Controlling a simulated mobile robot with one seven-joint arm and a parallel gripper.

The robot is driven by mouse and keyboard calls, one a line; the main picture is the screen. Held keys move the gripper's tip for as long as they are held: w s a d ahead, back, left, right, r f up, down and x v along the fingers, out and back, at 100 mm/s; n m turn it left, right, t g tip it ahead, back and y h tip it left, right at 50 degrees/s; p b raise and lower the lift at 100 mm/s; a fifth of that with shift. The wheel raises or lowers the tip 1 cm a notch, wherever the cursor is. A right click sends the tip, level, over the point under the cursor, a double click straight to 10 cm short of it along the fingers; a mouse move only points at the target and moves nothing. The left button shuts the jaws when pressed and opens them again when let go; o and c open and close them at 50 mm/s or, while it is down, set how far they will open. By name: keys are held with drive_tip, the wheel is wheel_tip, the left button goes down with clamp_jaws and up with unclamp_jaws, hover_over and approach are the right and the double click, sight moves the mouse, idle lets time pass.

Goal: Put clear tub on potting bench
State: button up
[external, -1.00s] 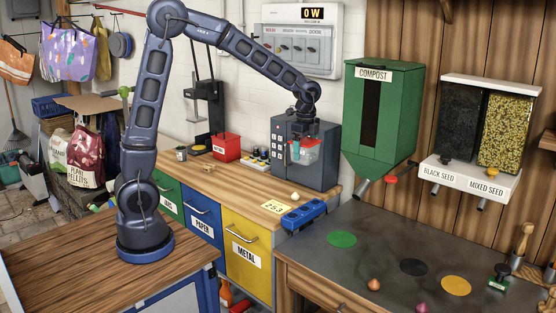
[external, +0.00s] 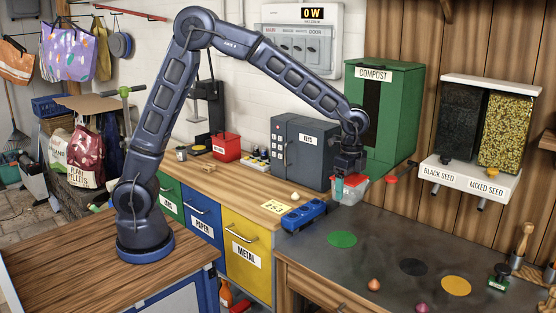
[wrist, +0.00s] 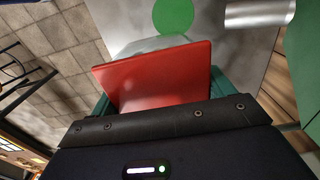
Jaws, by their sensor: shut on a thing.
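The clear tub (external: 350,192) has a red lid and hangs in my gripper (external: 350,184), which is shut on it. In the wrist view the red lid (wrist: 155,77) fills the middle between the teal fingers, and part of the clear body (wrist: 155,44) shows beyond it. The potting bench (external: 385,240) has a dark grey top with green, black and yellow discs. The tub is over the back left part of this bench, behind the green disc (external: 342,239). I cannot tell exactly how high it is above the top.
A blue tool (external: 304,215) lies left of the tub. Small bulbs (external: 374,284) and a stamp (external: 499,277) stand on the bench. The bench middle is mostly clear.

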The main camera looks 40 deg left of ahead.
sight(347, 202)
wheel_tip(347, 202, down, 18)
drive_tip(key=shift+f, duration=0.1)
idle(0.5)
drive_tip(key=o, duration=1.2)
drive_tip(key=shift+f, duration=0.1)
drive_tip(key=shift+o, duration=0.2)
wheel_tip(347, 202, up, 12)
drive_tip(key=shift+a+r, duration=0.1)
drive_tip(key=shift+r, duration=0.15)
